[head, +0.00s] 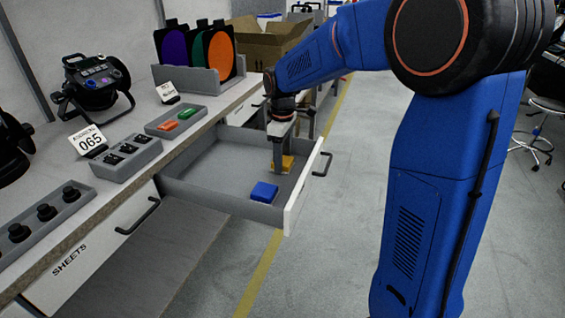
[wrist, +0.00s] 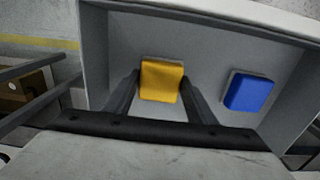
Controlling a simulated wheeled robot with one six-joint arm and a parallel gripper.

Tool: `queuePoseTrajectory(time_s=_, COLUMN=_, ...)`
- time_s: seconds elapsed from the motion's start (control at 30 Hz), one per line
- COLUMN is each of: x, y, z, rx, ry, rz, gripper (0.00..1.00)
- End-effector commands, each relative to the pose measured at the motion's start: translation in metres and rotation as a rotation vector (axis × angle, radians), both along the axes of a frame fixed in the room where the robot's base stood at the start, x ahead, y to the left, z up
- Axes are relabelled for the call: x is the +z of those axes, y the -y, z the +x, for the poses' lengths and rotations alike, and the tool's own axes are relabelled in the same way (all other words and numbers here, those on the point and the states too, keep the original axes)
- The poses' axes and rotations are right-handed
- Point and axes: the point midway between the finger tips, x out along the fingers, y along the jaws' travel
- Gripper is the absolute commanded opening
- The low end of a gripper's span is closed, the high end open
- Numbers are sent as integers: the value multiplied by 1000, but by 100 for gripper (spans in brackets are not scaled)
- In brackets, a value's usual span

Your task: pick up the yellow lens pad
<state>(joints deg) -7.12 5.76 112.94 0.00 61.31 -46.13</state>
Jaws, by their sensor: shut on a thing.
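The yellow lens pad (head: 287,163) is in the open grey drawer (head: 205,167), near its front panel. It also shows in the wrist view (wrist: 161,80), between the two fingers. My gripper (head: 280,165) reaches down into the drawer and is shut on the yellow pad. In the wrist view the gripper (wrist: 160,92) has one finger on each side of the pad. I cannot tell whether the pad is clear of the drawer floor. A blue pad (head: 264,192) lies in the drawer nearer the camera, apart from the gripper; in the wrist view it is at the right (wrist: 249,92).
The drawer's walls and front panel (head: 305,185) surround the gripper. The worktop above holds a tray with red and green pads (head: 176,121), grey trays, a black par can (head: 97,85) and coloured sheets in a rack (head: 200,78). The drawer's left part is bare.

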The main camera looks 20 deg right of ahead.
Motion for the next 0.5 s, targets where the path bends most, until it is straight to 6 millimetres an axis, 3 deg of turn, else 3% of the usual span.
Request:
queuePoseTrajectory(time_s=0.17, x=13, y=0, z=1, rx=0, ry=3, rz=0, gripper=28)
queuePoseTrajectory(time_s=0.5, x=73, y=0, z=1, rx=0, ry=3, rz=0, gripper=28)
